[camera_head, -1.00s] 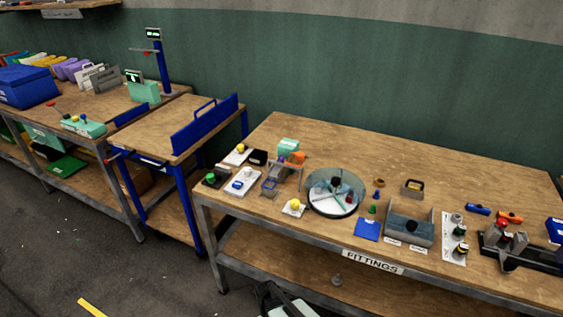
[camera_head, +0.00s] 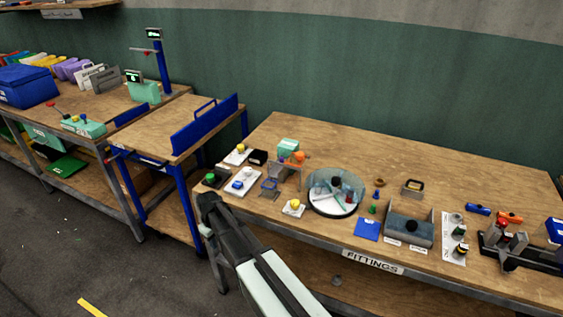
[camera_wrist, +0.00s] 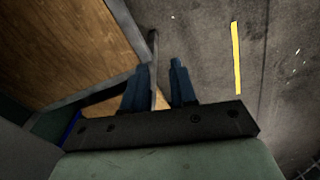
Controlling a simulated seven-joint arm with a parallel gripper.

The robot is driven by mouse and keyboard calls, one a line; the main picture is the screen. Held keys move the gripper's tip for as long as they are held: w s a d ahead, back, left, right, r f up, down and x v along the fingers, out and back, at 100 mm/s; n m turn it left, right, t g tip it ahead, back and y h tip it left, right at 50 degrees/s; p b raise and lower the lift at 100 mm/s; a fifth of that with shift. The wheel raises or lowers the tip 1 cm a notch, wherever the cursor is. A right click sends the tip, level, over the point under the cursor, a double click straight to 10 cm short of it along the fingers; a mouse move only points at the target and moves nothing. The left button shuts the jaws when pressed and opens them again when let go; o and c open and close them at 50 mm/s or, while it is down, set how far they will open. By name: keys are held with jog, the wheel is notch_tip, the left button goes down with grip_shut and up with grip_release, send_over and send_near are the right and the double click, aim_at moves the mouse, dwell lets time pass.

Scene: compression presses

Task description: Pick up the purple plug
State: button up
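I cannot make out a clearly purple plug in either view. Small plugs stand on the fittings table, among them a green one (camera_head: 373,209). A small dark reddish piece (camera_head: 348,197) stands on the round turntable (camera_head: 322,209), but its colour and shape are too small to tell. My gripper (camera_head: 208,200) is at the table's front left corner in the head view, apart from the small parts. In the wrist view my gripper (camera_wrist: 160,75) has its two dark fingers apart, with nothing between them but the table edge and floor behind.
The fittings table (camera_head: 450,180) is clear along its back. A grey block holder (camera_head: 409,232), a blue card (camera_head: 367,229) and a clamp fixture (camera_head: 520,250) stand to the right.

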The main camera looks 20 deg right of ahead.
jog(key=w+a+r+n+t, duration=0.1)
jog(key=w+a+r, duration=0.2)
jog(key=w+r, duration=0.35)
jog(key=w+a+r+n+t, duration=0.15)
jog(key=w+r, duration=0.25)
jog(key=r, duration=0.5)
notch_tip(320, 180, up, 22)
jog(key=m+g, duration=0.3)
jog(key=m, duration=0.4)
send_over(282, 158)
notch_tip(282, 158, down, 8)
jog(key=shift+s+r, duration=0.1)
jog(key=shift+r, duration=0.1)
jog(key=shift+w+f, duration=0.2)
jog(key=shift+f, duration=2.8)
jog(key=shift+c, duration=0.2)
grip_shut()
